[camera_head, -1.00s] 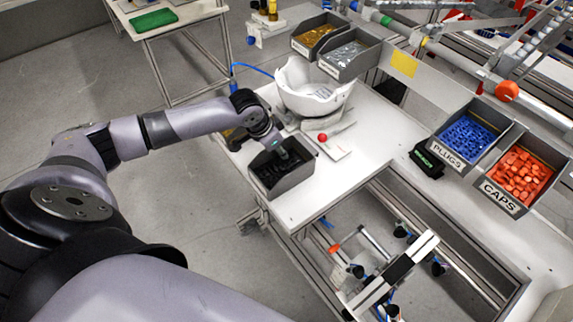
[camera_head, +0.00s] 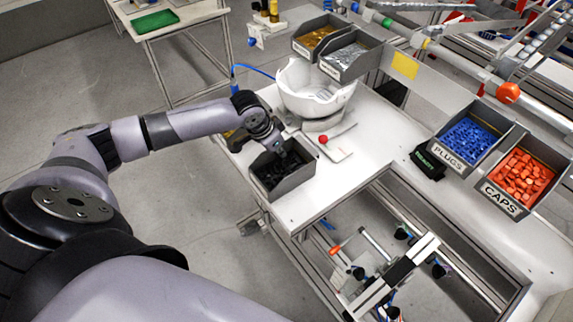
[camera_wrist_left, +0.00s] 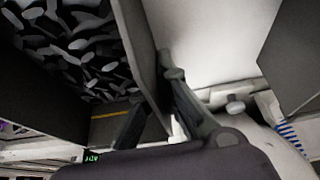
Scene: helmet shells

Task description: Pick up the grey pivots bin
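The grey pivots bin (camera_head: 297,181) stands upright near the left end of the white bench, with dark pivots inside. My left gripper (camera_head: 284,153) reaches down at its back wall in the head view. In the left wrist view, the bin's wall (camera_wrist_left: 138,30) runs between the two fingers of my left gripper (camera_wrist_left: 155,88), one on the pivots side and one on the outside. The fingertips are close to the wall; whether they press on it cannot be made out. The dark pivots (camera_wrist_left: 75,45) fill the upper left there. My right gripper is not in view.
A white helmet shell (camera_head: 315,92) on a stand is just behind the bin. Bins of blue plugs (camera_head: 467,140) and red caps (camera_head: 520,178) are farther right.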

